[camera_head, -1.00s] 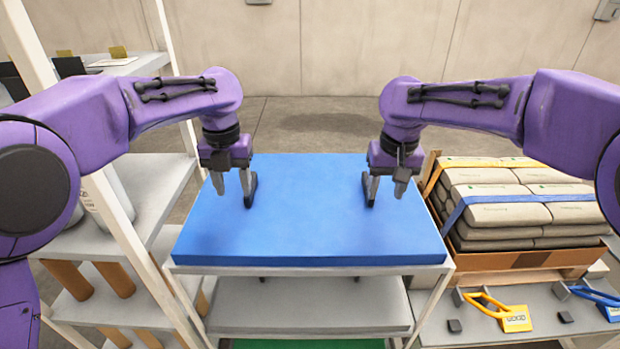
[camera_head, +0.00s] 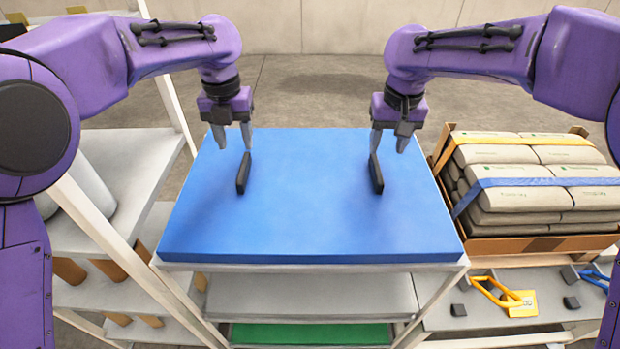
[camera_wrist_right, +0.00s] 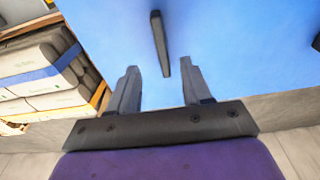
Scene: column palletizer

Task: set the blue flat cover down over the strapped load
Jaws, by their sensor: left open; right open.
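The blue flat cover (camera_head: 310,215) lies flat on top of a grey rack (camera_head: 310,268). Two black handles stand on it, a left handle (camera_head: 243,174) and a right handle (camera_head: 376,174). My left gripper (camera_head: 233,140) is open above and behind the left handle, apart from it. My right gripper (camera_head: 388,143) is open above the right handle; the right wrist view shows that handle (camera_wrist_right: 160,45) beyond the open fingers (camera_wrist_right: 160,88), not between them. The strapped load (camera_head: 530,185) is grey sacks with a yellow and a blue strap, in a wooden-sided crate right of the rack.
Below the load, a grey shelf (camera_head: 440,318) holds a yellow-handled tool (camera_head: 505,298) and small black blocks. A white-framed shelf (camera_head: 110,160) stands at the left with a pale container and brown cylinders. Open floor (camera_head: 320,100) lies behind the rack.

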